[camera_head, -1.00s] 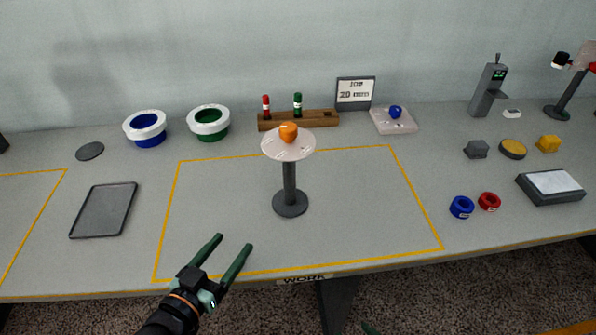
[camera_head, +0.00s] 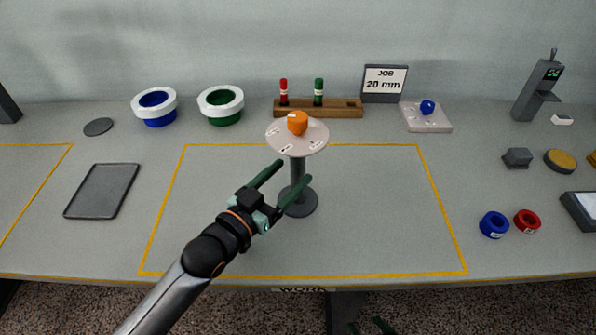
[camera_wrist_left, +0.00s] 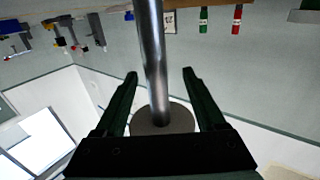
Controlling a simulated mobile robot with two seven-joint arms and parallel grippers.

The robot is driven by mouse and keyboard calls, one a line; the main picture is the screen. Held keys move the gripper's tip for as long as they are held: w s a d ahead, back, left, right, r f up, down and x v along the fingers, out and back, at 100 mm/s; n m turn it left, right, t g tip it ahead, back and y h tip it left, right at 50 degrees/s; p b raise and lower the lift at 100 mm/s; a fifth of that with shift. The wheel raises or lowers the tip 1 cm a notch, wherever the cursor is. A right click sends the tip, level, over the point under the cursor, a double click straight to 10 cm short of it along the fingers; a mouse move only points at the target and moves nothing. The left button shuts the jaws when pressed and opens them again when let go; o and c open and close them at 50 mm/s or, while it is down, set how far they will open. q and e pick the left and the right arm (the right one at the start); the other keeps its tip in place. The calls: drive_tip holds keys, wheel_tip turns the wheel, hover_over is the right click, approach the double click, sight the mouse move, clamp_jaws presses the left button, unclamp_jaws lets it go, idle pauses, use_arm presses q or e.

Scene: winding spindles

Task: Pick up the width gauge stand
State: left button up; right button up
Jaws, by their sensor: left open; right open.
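The width gauge stand (camera_head: 297,168) is a grey post on a round dark base with a pale labelled disc and an orange knob on top. It stands upright inside the yellow-outlined work area. My left gripper (camera_head: 294,170) is open, its two green fingers spread at the post. In the left wrist view the post (camera_wrist_left: 153,60) runs between the open fingers (camera_wrist_left: 160,78), with a gap on each side, and the round base shows beyond. My right gripper (camera_head: 372,326) shows only as dark green tips at the bottom edge.
A wooden rack (camera_head: 340,108) with a red and a green bottle stands behind the stand. Two white-rimmed rings (camera_head: 221,100) are at the back left, a dark tray (camera_head: 101,190) at left. Small blue and red rings (camera_head: 494,224) lie at right. The outlined area around the stand is clear.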

use_arm(q)
drive_tip(key=shift+d+x, duration=0.2)
drive_tip(key=shift+x, duration=2.75)
drive_tip(key=shift+s, duration=0.15)
drive_tip(key=shift+c, duration=0.4)
clamp_jaws()
drive_tip(key=shift+r, duration=0.15)
